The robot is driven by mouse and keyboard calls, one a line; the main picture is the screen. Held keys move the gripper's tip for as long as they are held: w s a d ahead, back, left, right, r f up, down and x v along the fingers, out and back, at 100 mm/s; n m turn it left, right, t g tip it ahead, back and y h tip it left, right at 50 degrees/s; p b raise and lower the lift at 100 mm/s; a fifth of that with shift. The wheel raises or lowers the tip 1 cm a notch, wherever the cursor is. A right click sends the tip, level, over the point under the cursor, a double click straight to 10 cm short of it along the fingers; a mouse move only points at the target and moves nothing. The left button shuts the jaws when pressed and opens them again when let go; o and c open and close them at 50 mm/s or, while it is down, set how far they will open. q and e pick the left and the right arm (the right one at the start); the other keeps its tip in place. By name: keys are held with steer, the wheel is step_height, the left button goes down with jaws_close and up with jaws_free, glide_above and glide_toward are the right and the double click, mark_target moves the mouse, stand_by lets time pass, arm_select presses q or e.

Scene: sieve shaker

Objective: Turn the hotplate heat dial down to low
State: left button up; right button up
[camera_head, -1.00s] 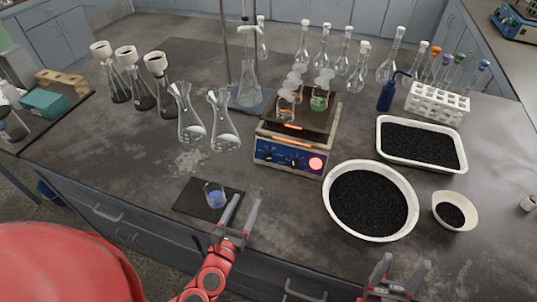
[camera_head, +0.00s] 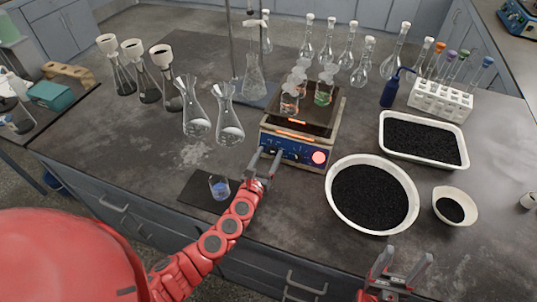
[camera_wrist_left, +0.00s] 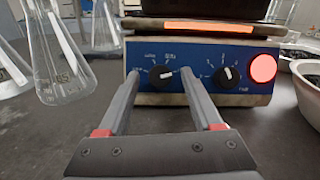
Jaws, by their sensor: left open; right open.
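The hotplate (camera_head: 325,133) stands mid-table with a blue front panel (camera_wrist_left: 200,55) and a glowing orange strip. The panel carries two dials and a lit red round light (camera_wrist_left: 263,68). In the left wrist view the left dial (camera_wrist_left: 161,76) lies between my fingers, ahead of the tips; the other dial (camera_wrist_left: 226,76) is to its right. I cannot read which dial is for heat. My left gripper (camera_head: 268,156) is open in front of the panel, and it shows large in the left wrist view (camera_wrist_left: 158,78). My right gripper (camera_head: 402,264) is open and empty at the table's front edge.
Several small vessels stand on the hotplate top. A beaker with blue liquid (camera_head: 219,187) sits on a dark mat (camera_head: 196,192) beside my left arm. Two flasks (camera_head: 229,130) stand left of the hotplate. A large bowl of black grains (camera_head: 332,205) is to the right.

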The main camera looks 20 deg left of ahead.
arm_select(q)
steer(key=shift+w, duration=0.1)
jaws_close()
stand_by(0.3)
steer(key=shift+n, duration=0.3)
steer(key=n+y, duration=0.1)
steer(key=n, duration=0.2)
steer(key=n+y, duration=0.1)
steer(key=n, duration=0.1)
steer(key=shift+d+n+g+y, duration=0.25)
steer(key=shift+n+g+y, duration=0.05)
steer(key=n+y, duration=0.1)
steer(key=n, duration=0.2)
steer(key=n+g+y, duration=0.1)
steer(key=n, duration=0.2)
steer(key=shift+d+r+n+g+b, duration=0.1)
steer(key=shift+r+n+g+b, duration=0.1)
steer(key=shift+n+g+b, duration=0.1)
steer(key=n+g, duration=0.1)
steer(key=n, duration=0.1)
steer(key=n+y, duration=0.1)
steer(key=n, duration=0.2)
steer(key=shift+w+r+g, duration=0.1)
steer(key=shift+r+g, duration=0.05)
steer(key=shift+g, duration=0.25)
steer(key=n, duration=0.2)
steer(key=n+g, duration=0.1)
steer(key=n, duration=0.1)
steer(key=shift+n+g, duration=0.3)
steer(key=shift+b, duration=0.3)
